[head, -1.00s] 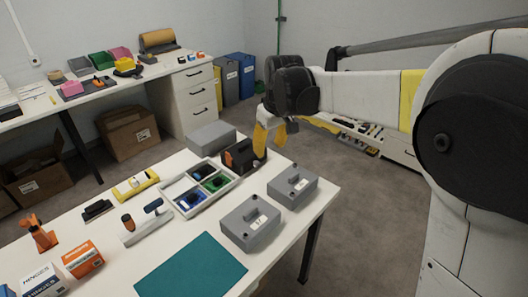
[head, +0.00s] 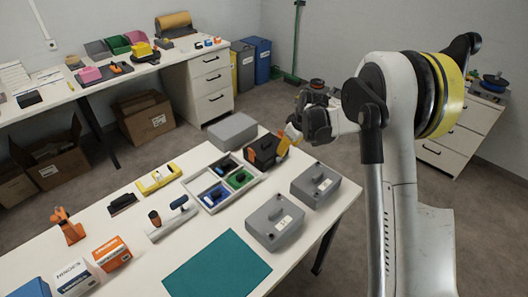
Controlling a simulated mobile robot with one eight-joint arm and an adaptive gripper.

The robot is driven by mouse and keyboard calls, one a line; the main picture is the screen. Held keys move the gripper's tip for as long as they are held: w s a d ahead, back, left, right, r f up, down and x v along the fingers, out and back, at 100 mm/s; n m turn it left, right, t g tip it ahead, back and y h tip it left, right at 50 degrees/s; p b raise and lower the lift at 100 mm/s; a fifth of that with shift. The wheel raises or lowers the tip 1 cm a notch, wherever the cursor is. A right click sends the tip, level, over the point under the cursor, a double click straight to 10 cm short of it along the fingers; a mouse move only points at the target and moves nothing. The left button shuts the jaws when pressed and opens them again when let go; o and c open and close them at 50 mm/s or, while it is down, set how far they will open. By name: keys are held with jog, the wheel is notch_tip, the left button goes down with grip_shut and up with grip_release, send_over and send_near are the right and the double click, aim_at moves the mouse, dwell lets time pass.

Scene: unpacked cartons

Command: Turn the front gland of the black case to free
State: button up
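The black case (head: 262,153), dark with an orange patch on its side, stands upright at the back right of the white table (head: 110,262). Its front gland is too small to make out.
Two grey boxes (head: 275,222) (head: 316,184) with raised tops stand right of a divided tray (head: 210,205). A flat grey box (head: 232,131) lies behind the tray. A teal mat (head: 218,265) covers the front. Cartons (head: 143,122) stand on the floor.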

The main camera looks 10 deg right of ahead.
aim_at(281, 160)
jog(key=b+x, duration=0.3)
jog(key=x, duration=0.8)
jog(key=shift+d+f+b, duration=0.15)
jog(key=shift+d+b, duration=0.05)
jog(key=shift+b, duration=0.1)
grip_shut()
